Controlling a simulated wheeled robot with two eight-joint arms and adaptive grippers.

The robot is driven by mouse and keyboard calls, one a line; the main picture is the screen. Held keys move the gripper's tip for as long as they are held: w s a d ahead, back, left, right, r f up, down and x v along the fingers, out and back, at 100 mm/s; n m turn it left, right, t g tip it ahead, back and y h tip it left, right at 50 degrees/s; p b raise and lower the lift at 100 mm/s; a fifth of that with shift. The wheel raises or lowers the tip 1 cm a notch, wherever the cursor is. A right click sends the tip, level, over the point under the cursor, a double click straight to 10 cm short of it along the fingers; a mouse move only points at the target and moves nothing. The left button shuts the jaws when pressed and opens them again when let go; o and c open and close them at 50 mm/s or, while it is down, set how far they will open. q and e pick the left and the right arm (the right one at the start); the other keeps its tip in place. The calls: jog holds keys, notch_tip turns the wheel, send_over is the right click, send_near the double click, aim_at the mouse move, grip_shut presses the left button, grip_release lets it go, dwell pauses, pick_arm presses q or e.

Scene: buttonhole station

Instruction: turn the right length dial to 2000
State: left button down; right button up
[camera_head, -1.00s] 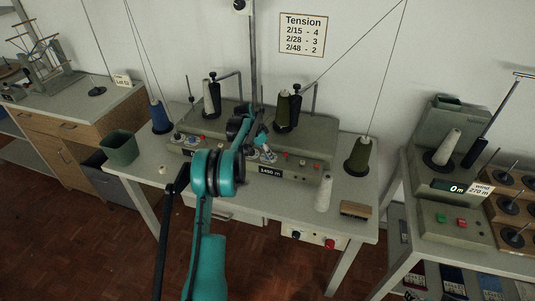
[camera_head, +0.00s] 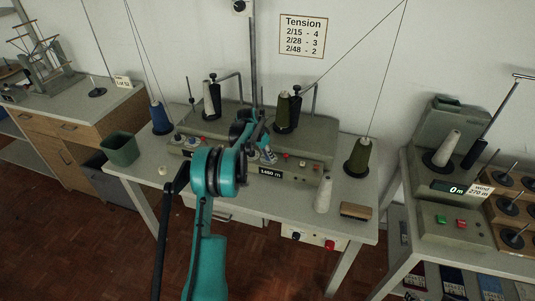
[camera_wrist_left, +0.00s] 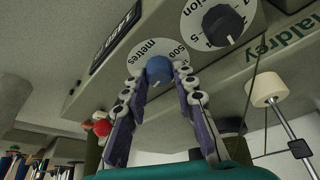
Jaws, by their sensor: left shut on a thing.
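The right length dial is a blue knob (camera_wrist_left: 158,70) on a white disc marked "metres" and "500" in the left wrist view. My left gripper (camera_wrist_left: 158,77) has one finger on each side of the knob and is shut on it. In the head view the left gripper (camera_head: 267,156) reaches the front of the grey winding machine (camera_head: 305,172), and the knob is mostly hidden there. The machine's small display (camera_head: 270,173) reads about 1460 m, too small to be sure. My right gripper is not in view.
A black tension knob (camera_wrist_left: 222,25) sits close beside the blue one. A white cone (camera_head: 324,193) and a wooden block (camera_head: 356,211) stand on the table to the right, with a green cone (camera_head: 358,157) behind. A green bin (camera_head: 121,149) is at left.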

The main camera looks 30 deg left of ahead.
pick_arm(q)
jog(key=n+y, duration=0.1)
jog(key=n, duration=0.2)
jog(key=n+y, duration=0.1)
jog(key=n, duration=0.2)
jog(key=shift+d, duration=0.2)
jog(key=shift+n, duration=0.3)
jog(key=c, duration=1.2)
grip_release()
jog(key=v, duration=1.2)
jog(key=shift+s+d+f, duration=0.1)
jog(key=shift+d, duration=0.1)
